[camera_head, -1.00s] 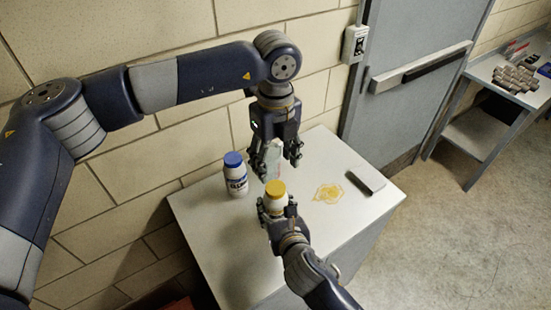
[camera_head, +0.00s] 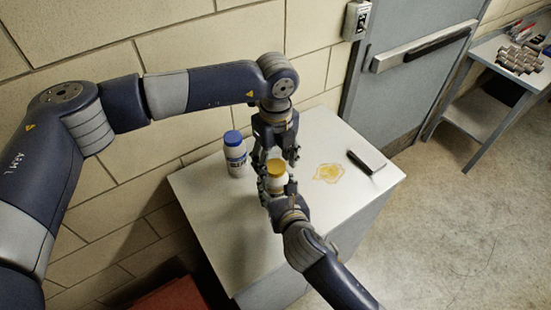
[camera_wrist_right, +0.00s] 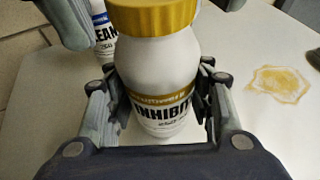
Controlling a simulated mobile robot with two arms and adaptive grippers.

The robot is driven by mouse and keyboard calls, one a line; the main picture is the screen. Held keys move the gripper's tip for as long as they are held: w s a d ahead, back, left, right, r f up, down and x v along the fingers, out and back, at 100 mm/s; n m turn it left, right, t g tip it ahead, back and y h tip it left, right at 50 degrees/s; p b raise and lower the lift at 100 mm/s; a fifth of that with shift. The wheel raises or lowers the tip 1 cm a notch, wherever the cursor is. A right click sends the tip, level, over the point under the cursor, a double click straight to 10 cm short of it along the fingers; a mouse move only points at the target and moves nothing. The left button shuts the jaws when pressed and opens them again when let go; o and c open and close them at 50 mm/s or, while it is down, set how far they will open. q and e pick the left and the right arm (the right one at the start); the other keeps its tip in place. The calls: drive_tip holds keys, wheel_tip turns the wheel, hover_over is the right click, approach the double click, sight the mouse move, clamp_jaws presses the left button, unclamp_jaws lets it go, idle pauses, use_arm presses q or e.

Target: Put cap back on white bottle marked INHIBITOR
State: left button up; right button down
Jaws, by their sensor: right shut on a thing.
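The white INHIBITOR bottle (camera_wrist_right: 160,85) stands upright between the fingers of my right gripper (camera_wrist_right: 162,98), which is shut on its body. A yellow cap (camera_head: 277,167) sits on top of the bottle's neck; the wrist view shows the cap (camera_wrist_right: 152,14) cut off by the upper edge. I cannot tell whether it is screwed tight. My left gripper (camera_head: 276,160) points down over the cap with its fingers spread to both sides. In the right wrist view a left gripper finger (camera_wrist_right: 65,20) is apart from the cap.
A white bottle with a blue cap (camera_head: 235,155) stands on the white table (camera_head: 225,230), left of the grippers. The table's front left is clear.

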use_arm(q)
drive_tip(key=c, duration=1)
use_arm(e)
drive_tip(key=shift+f, duration=0.1)
use_arm(q)
drive_tip(key=m, duration=0.3)
drive_tip(key=shift+m, duration=0.4)
drive_tip(key=m, duration=0.3)
drive_tip(key=shift+m, duration=0.3)
drive_tip(key=m, duration=0.8)
drive_tip(key=shift+m, duration=0.4)
drive_tip(key=m, duration=1.3)
drive_tip(key=shift+f+m, duration=0.1)
drive_tip(key=shift+m, duration=0.2)
drive_tip(key=m, duration=0.4)
drive_tip(key=shift+m, duration=0.3)
drive_tip(key=o, duration=1.2)
drive_tip(key=shift+o, duration=0.2)
